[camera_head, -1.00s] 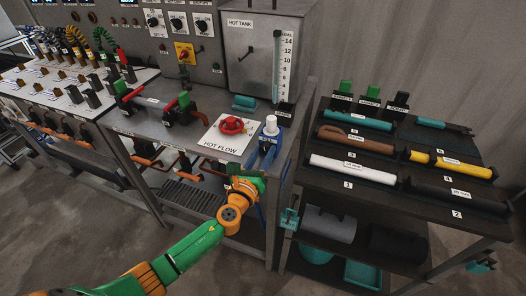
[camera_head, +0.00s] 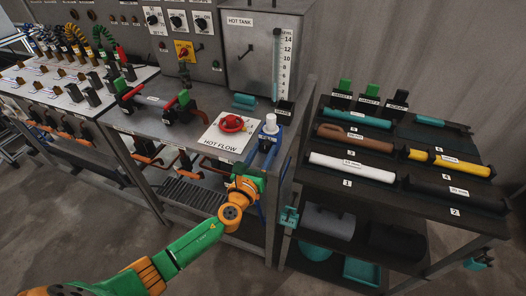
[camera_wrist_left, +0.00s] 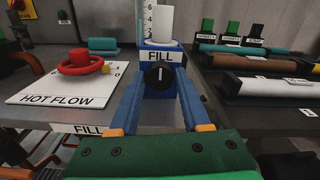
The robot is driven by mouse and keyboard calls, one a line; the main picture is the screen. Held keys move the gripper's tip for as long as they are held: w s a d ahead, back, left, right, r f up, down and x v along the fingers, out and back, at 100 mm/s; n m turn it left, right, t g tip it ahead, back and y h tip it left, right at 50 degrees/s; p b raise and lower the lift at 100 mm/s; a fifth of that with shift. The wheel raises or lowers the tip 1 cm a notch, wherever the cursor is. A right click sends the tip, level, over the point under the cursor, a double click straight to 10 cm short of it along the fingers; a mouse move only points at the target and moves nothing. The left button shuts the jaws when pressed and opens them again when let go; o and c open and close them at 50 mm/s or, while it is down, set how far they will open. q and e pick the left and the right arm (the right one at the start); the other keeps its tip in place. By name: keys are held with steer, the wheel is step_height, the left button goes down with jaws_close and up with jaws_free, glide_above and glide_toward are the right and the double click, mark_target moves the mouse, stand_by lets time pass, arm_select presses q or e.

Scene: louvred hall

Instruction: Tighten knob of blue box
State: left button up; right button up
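The blue box (camera_head: 270,131) stands at the right front corner of the grey bench, with a white cylinder on top. In the left wrist view the box (camera_wrist_left: 163,53) carries a FILL label and a round black knob (camera_wrist_left: 159,75) on its front, with a pale upright mark. My left gripper (camera_head: 266,146) reaches up to the box front. In the left wrist view its blue fingers (camera_wrist_left: 160,87) lie one on each side of the knob, apart from each other. I cannot tell whether they touch the knob. My right gripper is not in view.
A red valve wheel (camera_head: 231,124) sits on the HOT FLOW plate (camera_head: 222,143) left of the box. The hot tank (camera_head: 251,62) with its gauge stands behind. A dark rack (camera_head: 318,180) with several coloured tubes stands at the right.

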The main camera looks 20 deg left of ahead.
arm_select(q)
steer(key=shift+o, duration=1.4)
steer(key=s, duration=0.7)
steer(key=shift+a, duration=0.15)
